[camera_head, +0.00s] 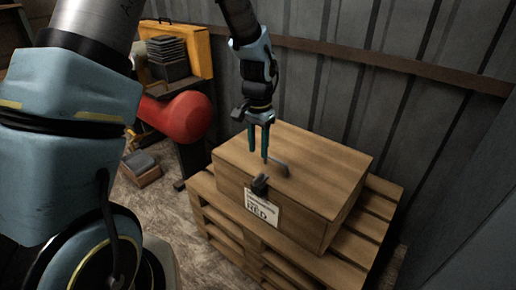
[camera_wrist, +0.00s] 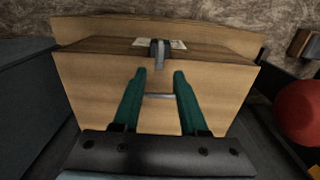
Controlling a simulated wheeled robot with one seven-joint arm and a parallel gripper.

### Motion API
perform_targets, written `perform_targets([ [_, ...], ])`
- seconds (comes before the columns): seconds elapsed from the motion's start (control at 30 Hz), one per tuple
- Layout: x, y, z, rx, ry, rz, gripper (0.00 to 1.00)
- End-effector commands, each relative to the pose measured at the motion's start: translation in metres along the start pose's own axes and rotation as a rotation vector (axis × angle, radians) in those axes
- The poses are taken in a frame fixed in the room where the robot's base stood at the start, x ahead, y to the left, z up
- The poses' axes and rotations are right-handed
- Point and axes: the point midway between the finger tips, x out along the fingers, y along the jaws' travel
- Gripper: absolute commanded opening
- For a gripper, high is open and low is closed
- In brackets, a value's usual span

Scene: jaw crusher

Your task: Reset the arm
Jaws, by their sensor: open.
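My gripper (camera_head: 258,142) points down above a wooden box in the head view. Its two green fingers are apart, with nothing seen held between them. In the wrist view my gripper (camera_wrist: 164,76) shows both fingers spread over the lid. The wooden box (camera_head: 320,160) has a closed lid with a grey handle (camera_head: 279,165) on top, a dark latch (camera_head: 260,185) at the front edge and a white label (camera_head: 262,208) below it. In the wrist view the handle (camera_wrist: 159,96) lies between the fingers, and the latch (camera_wrist: 158,54) is beyond the fingertips. Whether the fingers touch the handle cannot be told.
The box stands on a wooden pallet (camera_head: 372,218). A corrugated metal wall (camera_head: 350,95) with a rail is close behind. To the left are a red rounded machine part (camera_head: 187,116), a yellow machine (camera_head: 200,50) and a small block on the floor (camera_head: 141,168).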

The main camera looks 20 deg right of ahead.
Motion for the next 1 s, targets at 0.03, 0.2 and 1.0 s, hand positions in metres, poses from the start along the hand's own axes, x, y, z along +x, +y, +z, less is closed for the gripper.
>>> perform_targets([
  [0.03,0.0,0.0,0.0,0.0,0.0,0.0,0.42],
  [0.2,-0.001,-0.001,0.001,-0.005,0.001,-0.001,0.42],
  [1.0,-0.155,-0.108,0.278,-0.977,0.129,-0.065,0.42],
])
